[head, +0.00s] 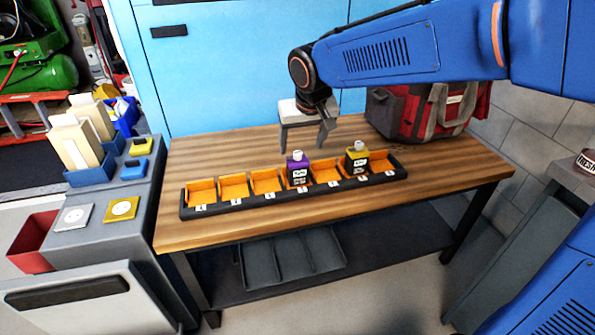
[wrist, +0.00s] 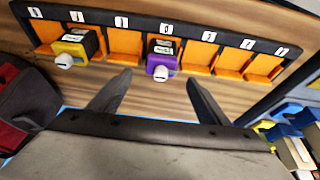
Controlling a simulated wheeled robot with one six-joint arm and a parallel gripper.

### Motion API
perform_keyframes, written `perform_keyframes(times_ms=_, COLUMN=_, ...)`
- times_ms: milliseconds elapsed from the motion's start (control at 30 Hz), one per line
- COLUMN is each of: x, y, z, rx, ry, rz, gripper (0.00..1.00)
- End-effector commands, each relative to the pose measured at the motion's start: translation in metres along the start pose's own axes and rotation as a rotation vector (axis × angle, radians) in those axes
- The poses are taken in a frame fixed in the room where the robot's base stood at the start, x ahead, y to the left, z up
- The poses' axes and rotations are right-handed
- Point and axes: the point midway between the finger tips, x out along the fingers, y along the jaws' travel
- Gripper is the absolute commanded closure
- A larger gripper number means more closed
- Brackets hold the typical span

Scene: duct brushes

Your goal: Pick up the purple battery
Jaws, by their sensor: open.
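The purple battery (head: 298,170) stands upright in an orange slot of the black rack on the wooden table, with a white cap and a label. In the wrist view the purple battery (wrist: 163,57) is near the middle, its cap toward my gripper. My gripper (head: 305,148) is open and empty, above the table just behind the rack. In the wrist view the fingertips (wrist: 158,82) are spread to either side of the battery's line, apart from it. A yellow battery (head: 356,158) stands in another slot to the right.
The black rack (head: 240,208) has several numbered orange slots, most of them empty. A red and grey tool bag (head: 425,108) sits at the table's back right. A grey side unit (head: 100,235) with blue bins stands left. The table front (head: 400,205) is clear.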

Motion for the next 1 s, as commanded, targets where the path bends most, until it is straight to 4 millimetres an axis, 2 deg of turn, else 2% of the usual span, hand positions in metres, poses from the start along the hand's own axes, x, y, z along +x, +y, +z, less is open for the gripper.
perform_keyframes(times_ms=100, x=0.020, y=0.000, z=0.001, rx=0.000, ry=-0.003, rz=0.001, gripper=0.30)
perform_keyframes(times_ms=200, x=0.031, y=0.000, z=0.000, rx=0.000, ry=-0.002, rz=0.001, gripper=0.30)
perform_keyframes(times_ms=467, x=0.043, y=0.000, z=0.000, rx=0.000, ry=-0.001, rz=0.000, gripper=0.30)
perform_keyframes(times_ms=833, x=0.087, y=-0.003, z=-0.001, rx=0.001, ry=-0.001, rz=0.000, gripper=0.30)
perform_keyframes(times_ms=1000, x=0.091, y=-0.003, z=-0.001, rx=0.001, ry=0.000, rz=0.000, gripper=0.30)
